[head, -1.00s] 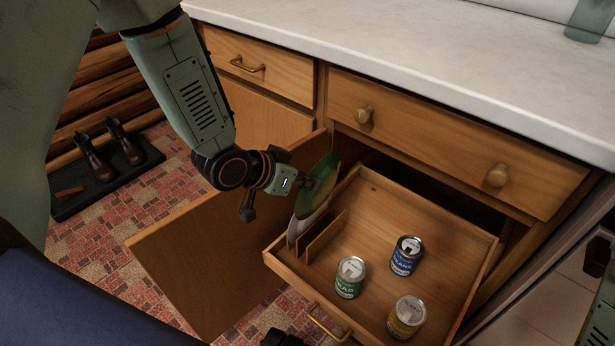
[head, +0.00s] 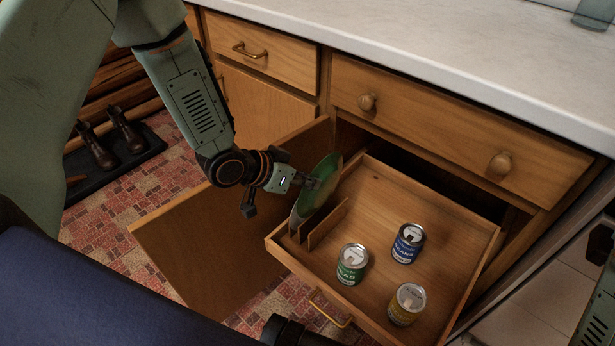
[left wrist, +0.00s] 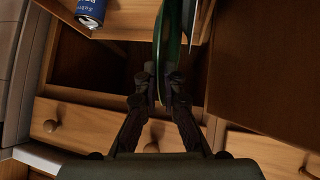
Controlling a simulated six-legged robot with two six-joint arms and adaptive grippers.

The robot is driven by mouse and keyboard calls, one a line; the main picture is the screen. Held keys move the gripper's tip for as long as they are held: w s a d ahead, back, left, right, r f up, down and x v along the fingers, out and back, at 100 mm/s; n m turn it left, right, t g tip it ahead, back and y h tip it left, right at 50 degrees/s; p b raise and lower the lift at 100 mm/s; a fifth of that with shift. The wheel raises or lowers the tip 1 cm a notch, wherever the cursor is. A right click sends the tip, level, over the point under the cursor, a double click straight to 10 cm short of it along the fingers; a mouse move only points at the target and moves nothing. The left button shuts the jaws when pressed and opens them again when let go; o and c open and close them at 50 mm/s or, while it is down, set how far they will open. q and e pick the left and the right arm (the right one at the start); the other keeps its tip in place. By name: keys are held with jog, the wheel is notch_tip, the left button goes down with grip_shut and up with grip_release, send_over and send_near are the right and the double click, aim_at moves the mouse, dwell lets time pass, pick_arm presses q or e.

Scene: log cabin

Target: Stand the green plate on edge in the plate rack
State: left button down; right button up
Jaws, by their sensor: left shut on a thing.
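The green plate (head: 327,172) is upright, nearly edge-on, over the left side of the open drawer in the head view. My left gripper (head: 309,183) is shut on its edge from the left. In the left wrist view the plate (left wrist: 158,45) runs up between the fingertips (left wrist: 160,84). The wooden plate rack (head: 325,224), with upright dividers, stands at the drawer's left end. A pale plate (left wrist: 189,16) stands close beside the green one in the wrist view. The green plate's lower edge is hard to see, so I cannot tell whether it touches the rack.
The pulled-out drawer (head: 440,232) also holds a blue can (head: 408,243), a green can (head: 351,264) and a yellow can (head: 406,304). An open cabinet door (head: 215,250) stands left of the drawer, below my left arm. The counter (head: 420,50) lies above and behind.

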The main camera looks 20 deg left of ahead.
aim_at(308, 196)
pick_arm(q)
jog(key=shift+f+b, duration=1.4)
jog(key=shift+f, duration=0.95)
jog(key=c, duration=1.4)
grip_release()
jog(key=shift+f, duration=0.1)
jog(key=shift+v, duration=3.85)
jog(key=shift+w, duration=0.1)
